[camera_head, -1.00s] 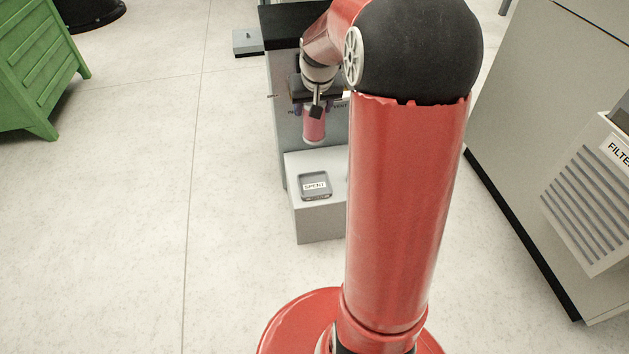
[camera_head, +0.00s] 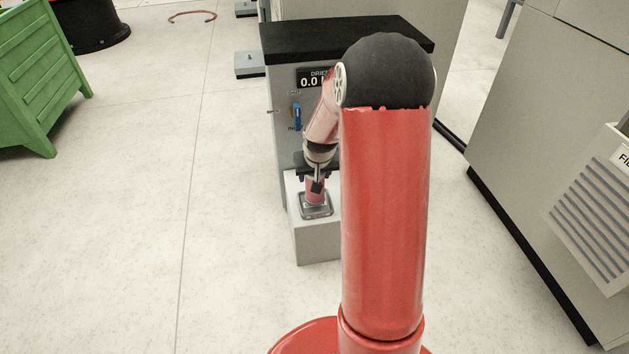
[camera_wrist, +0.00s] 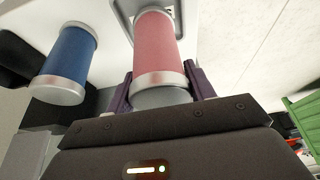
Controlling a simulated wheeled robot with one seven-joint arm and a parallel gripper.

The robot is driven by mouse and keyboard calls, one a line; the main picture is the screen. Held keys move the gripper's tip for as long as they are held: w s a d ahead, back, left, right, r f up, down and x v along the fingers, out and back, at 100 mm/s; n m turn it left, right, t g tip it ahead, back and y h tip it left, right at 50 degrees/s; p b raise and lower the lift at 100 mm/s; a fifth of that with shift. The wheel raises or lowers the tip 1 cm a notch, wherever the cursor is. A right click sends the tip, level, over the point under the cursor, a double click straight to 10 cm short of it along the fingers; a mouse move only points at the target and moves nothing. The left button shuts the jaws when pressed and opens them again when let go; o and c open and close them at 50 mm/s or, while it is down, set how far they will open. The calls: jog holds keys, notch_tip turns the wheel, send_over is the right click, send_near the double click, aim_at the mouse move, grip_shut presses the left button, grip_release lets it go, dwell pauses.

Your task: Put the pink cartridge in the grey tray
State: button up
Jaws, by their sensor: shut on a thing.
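The pink cartridge (camera_head: 315,191) is a pink cylinder with silver end caps. It stands roughly upright at the grey tray (camera_head: 317,212), which sits on a light grey block. My gripper (camera_head: 316,180) is shut on the cartridge from above. In the wrist view the pink cartridge (camera_wrist: 158,45) is between the purple fingers of my gripper (camera_wrist: 160,90), and its far end overlaps the tray (camera_wrist: 122,12). I cannot tell whether its lower end touches the tray floor. The tray's label is mostly hidden.
A blue cartridge (camera_wrist: 68,60) stands beside the pink one in the wrist view. The grey machine with a black top (camera_head: 345,36) and display rises behind the tray. A grey cabinet (camera_head: 535,170) is at the right, a green crate (camera_head: 38,80) at the left. The floor between is clear.

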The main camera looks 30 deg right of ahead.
notch_tip(320, 180, down, 2)
jog(key=shift+f, duration=0.1)
jog(key=o, duration=1.3)
jog(key=shift+c, duration=0.2)
